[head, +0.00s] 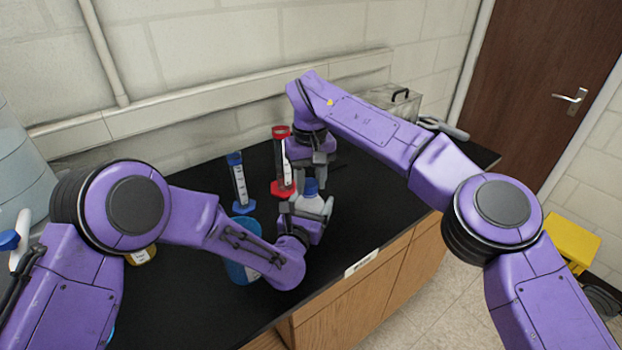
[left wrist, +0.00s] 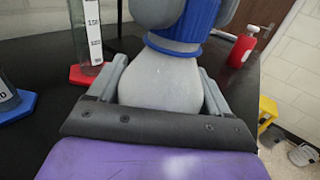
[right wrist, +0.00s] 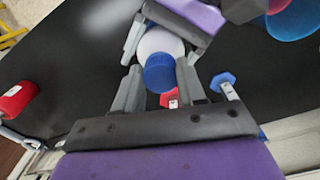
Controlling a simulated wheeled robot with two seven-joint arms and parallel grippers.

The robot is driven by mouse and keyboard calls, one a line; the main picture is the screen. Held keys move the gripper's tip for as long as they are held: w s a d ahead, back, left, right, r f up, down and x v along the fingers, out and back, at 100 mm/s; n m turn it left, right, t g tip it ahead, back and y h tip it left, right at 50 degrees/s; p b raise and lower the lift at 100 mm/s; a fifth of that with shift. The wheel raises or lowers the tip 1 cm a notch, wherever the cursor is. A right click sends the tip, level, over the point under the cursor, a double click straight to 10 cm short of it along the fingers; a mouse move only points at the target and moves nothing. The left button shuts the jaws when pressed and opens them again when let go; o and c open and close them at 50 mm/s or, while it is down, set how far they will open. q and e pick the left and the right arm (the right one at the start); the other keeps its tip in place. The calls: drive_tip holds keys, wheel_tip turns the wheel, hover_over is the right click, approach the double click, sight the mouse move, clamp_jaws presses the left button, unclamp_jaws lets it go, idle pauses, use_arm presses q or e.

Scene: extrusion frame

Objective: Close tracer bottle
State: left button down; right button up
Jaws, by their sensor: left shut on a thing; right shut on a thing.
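The tracer bottle (head: 314,204) is a white bottle with a blue cap (head: 310,187), upright near the front edge of the black counter. My left gripper (left wrist: 162,88) is shut around the white body (left wrist: 160,75), one grey finger on each side. My right gripper (right wrist: 158,72) reaches down from above and is shut on the blue cap (right wrist: 160,75). The cap sits at the bottle's neck, and in the left wrist view the blue cap (left wrist: 192,20) shows right above the white shoulder. The threads are hidden, so I cannot tell how tightly it sits.
A red-based cylinder (head: 283,170) and a blue-based cylinder (head: 240,183) stand left of the bottle. A blue container (head: 238,266) is partly behind my left arm. A red bottle (left wrist: 242,48) stands farther right. A clear box (head: 400,103) is at the back.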

drive_tip(key=o, duration=1)
drive_tip(key=shift+r, duration=2.3)
drive_tip(key=shift+c, duration=0.3)
